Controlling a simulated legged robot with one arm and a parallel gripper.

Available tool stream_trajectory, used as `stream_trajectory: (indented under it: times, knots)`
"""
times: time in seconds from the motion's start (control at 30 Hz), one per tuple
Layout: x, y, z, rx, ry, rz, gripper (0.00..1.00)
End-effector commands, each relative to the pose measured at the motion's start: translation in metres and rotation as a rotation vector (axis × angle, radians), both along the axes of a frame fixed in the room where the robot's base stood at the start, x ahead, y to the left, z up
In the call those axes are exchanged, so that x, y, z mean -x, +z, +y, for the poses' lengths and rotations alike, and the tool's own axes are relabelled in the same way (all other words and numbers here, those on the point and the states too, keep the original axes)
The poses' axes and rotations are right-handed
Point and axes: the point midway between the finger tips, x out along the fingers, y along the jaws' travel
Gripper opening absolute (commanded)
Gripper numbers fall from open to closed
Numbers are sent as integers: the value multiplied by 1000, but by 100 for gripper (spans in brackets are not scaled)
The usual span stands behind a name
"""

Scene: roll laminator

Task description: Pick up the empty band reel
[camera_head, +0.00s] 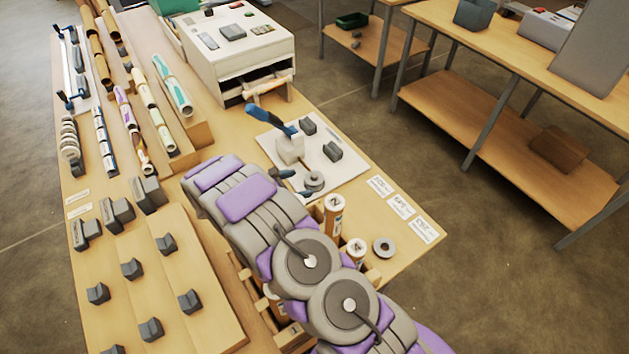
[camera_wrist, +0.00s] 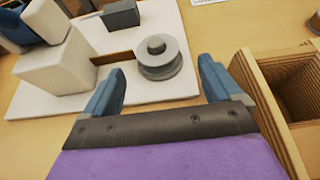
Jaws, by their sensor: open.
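A grey flanged reel with a small round hub (camera_wrist: 160,58) sits on a white board (camera_wrist: 120,80) in the wrist view. It also shows in the head view (camera_head: 314,181), just beyond my arm's end. It carries no visible band. My gripper (camera_wrist: 161,76) is open, with its blue fingers spread to the left and right of the reel's near side and nothing between them. In the head view, my forearm partly hides the fingers. A separate grey ring (camera_head: 384,247) lies flat on the bench; I cannot tell whether it is also a reel.
On the board stand a white block with a blue lever (camera_head: 290,148) and dark grey blocks (camera_head: 332,151). A wooden compartment box (camera_wrist: 262,100) is close to the right finger. Cardboard tubes (camera_head: 333,213) stand beside my arm. A white laminator (camera_head: 238,50) is behind.

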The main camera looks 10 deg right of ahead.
Motion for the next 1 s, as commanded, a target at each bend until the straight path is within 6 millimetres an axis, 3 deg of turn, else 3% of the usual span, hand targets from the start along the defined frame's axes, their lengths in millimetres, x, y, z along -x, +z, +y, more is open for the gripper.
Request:
stream_trajectory:
  times: [0.33, 0.7, 1.0]
  knots:
    - [-10, -9, -18, 5, 0, -2, 92]
    - [-27, -19, -62, 1, -1, -2, 92]
    - [-28, -19, -59, 6, 1, -2, 89]
